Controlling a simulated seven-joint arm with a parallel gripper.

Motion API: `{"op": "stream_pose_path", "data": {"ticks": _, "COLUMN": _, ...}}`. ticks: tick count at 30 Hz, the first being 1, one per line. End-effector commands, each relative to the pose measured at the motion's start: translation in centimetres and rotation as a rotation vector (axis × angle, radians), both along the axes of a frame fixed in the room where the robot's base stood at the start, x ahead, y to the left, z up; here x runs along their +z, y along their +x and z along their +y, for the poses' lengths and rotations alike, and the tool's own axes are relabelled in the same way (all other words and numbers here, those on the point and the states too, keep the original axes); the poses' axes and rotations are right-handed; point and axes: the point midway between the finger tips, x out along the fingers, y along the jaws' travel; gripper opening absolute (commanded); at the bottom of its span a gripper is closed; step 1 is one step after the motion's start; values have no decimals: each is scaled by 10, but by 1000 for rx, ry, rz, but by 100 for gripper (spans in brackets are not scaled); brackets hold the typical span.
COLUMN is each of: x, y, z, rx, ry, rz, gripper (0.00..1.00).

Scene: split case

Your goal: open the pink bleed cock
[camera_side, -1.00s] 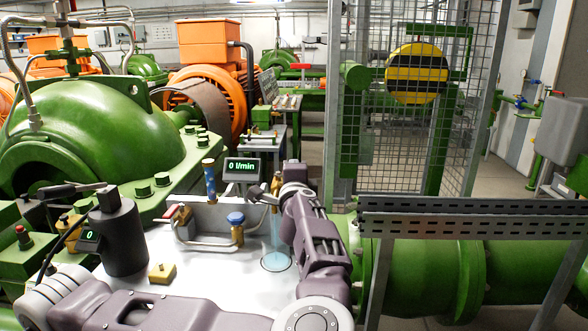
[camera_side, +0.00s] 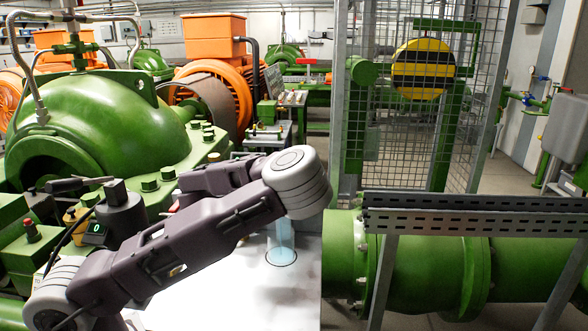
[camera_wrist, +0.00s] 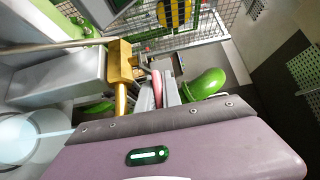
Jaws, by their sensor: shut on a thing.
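In the wrist view the pink lever of the bleed cock (camera_wrist: 157,88) shows as a narrow strip between my grey fingers, beside a brass valve body (camera_wrist: 122,66). My gripper (camera_wrist: 161,92) is shut on this pink lever. How far the lever is turned cannot be told. In the side view my arm covers the lever and my fingertips. A pale blue translucent column (camera_side: 282,238) stands on the white panel (camera_side: 258,282), right of my arm; a round translucent vessel (camera_wrist: 22,138) shows at the wrist view's left edge.
A dark grey cylinder (camera_side: 120,214) and a small display reading 0 (camera_side: 96,228) stand left of my arm. A green pump casing (camera_side: 100,135) rises behind. A green pipe (camera_side: 420,270) and a slotted metal rail (camera_side: 480,214) lie to the right. The panel's front right is clear.

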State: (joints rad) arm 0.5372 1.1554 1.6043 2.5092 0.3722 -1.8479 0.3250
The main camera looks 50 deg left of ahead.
Motion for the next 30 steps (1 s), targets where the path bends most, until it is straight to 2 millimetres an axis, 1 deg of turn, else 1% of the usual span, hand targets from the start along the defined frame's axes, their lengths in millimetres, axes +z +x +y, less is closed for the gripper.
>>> {"op": "stream_pose_path", "data": {"ticks": 1, "x": 2, "y": 0, "z": 2, "rx": -14, "ry": 1, "rz": -7, "gripper": 0}}
{"op": "stream_pose_path", "data": {"ticks": 9, "x": 2, "y": -2, "z": 1, "rx": -79, "ry": 3, "rz": -6, "gripper": 0}}
{"op": "stream_pose_path", "data": {"ticks": 23, "x": 2, "y": -2, "z": 1, "rx": -88, "ry": 4, "rz": -6, "gripper": 0}}
{"op": "stream_pose_path", "data": {"ticks": 24, "x": 2, "y": -2, "z": 1, "rx": -88, "ry": 4, "rz": -6, "gripper": 17}}
{"op": "stream_pose_path", "data": {"ticks": 26, "x": 2, "y": -2, "z": 1, "rx": -88, "ry": 3, "rz": -5, "gripper": 29}}
{"op": "stream_pose_path", "data": {"ticks": 27, "x": 2, "y": -2, "z": 1, "rx": -88, "ry": 3, "rz": -4, "gripper": 31}}
{"op": "stream_pose_path", "data": {"ticks": 30, "x": 1, "y": -2, "z": 1, "rx": -88, "ry": 2, "rz": -3, "gripper": 31}}
